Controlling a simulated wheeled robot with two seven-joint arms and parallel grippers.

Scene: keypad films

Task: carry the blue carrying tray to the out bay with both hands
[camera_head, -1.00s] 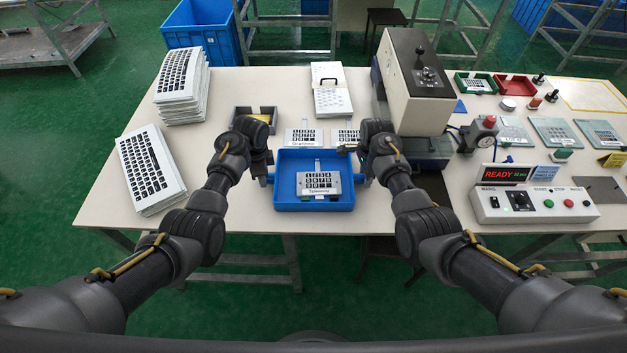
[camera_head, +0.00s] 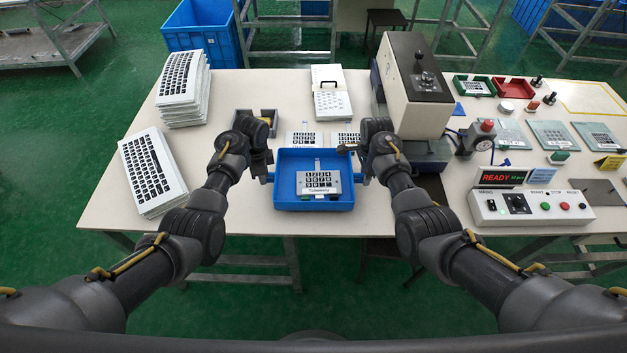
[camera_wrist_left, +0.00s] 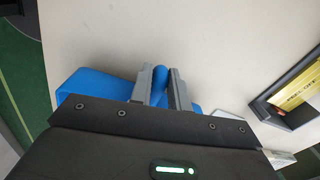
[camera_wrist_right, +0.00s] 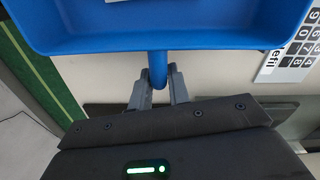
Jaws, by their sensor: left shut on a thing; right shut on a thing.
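The blue carrying tray (camera_head: 314,204) is at the table's front edge in the head view, roughly level, with a grey keypad film (camera_head: 319,183) in it. My left gripper (camera_head: 264,170) is shut on the tray's left handle, which shows between the jaws in the left wrist view (camera_wrist_left: 160,78). My right gripper (camera_head: 364,172) is shut on the right handle, also seen in the right wrist view (camera_wrist_right: 158,72). The gap between tray and table is hard to judge. No area clearly labelled as the out bay is readable; a yellow-outlined area (camera_head: 588,97) lies at the far right.
Two keypad films (camera_head: 304,139) lie just behind the tray. Keyboard stacks (camera_head: 183,88) stand left, a grey holder (camera_head: 256,117) behind my left gripper. A press (camera_head: 414,85) and control box (camera_head: 532,206) stand right. Red (camera_head: 513,87) and green (camera_head: 474,86) trays lie back right.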

